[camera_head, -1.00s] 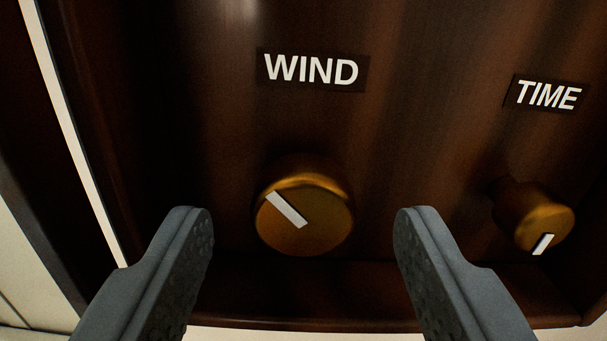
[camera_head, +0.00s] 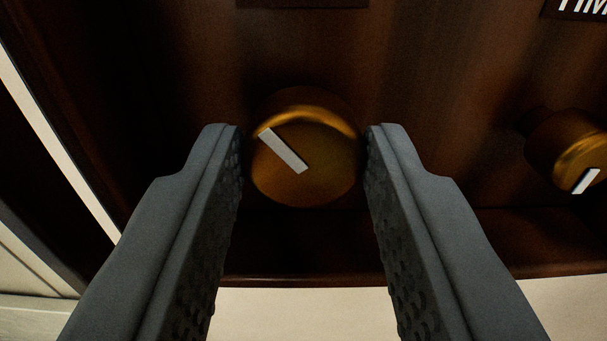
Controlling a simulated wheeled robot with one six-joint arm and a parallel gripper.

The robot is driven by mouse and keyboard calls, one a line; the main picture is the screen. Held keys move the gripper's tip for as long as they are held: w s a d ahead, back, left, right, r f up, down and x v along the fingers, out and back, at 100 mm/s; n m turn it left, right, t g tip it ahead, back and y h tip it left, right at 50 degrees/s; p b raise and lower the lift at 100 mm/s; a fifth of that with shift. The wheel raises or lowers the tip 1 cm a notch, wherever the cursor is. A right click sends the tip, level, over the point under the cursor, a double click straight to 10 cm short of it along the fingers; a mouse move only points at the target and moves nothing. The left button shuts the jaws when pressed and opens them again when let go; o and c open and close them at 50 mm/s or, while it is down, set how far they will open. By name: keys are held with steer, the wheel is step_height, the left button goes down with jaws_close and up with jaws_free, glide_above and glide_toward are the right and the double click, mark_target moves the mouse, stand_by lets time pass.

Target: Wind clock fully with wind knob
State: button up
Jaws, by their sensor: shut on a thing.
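The wind knob (camera_head: 320,180) is a round brass-coloured knob on the dark wood front of the clock (camera_head: 420,80). Its white pointer mark slants to the upper left. My gripper (camera_head: 304,150) has one grey finger on each side of the knob and is shut on it. The fingertips reach about the upper half of the knob. The contact faces themselves are hard to see. The WIND label shows only as a dark strip at the top edge.
The smaller brass TIME knob (camera_head: 572,150) is on the right, with its white mark pointing down-left. Its label (camera_head: 580,8) is cut off at the top. A pale surface (camera_head: 300,310) lies below the clock. A pale edge strip (camera_head: 60,140) runs down the left.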

steer(key=m, duration=0.3)
steer(key=shift+m, duration=0.4)
steer(key=o, duration=1)
steer(key=shift+c, duration=0.2)
steer(key=shift+s, duration=0.15)
steer(key=s, duration=1.7)
steer(key=shift+d, duration=0.1)
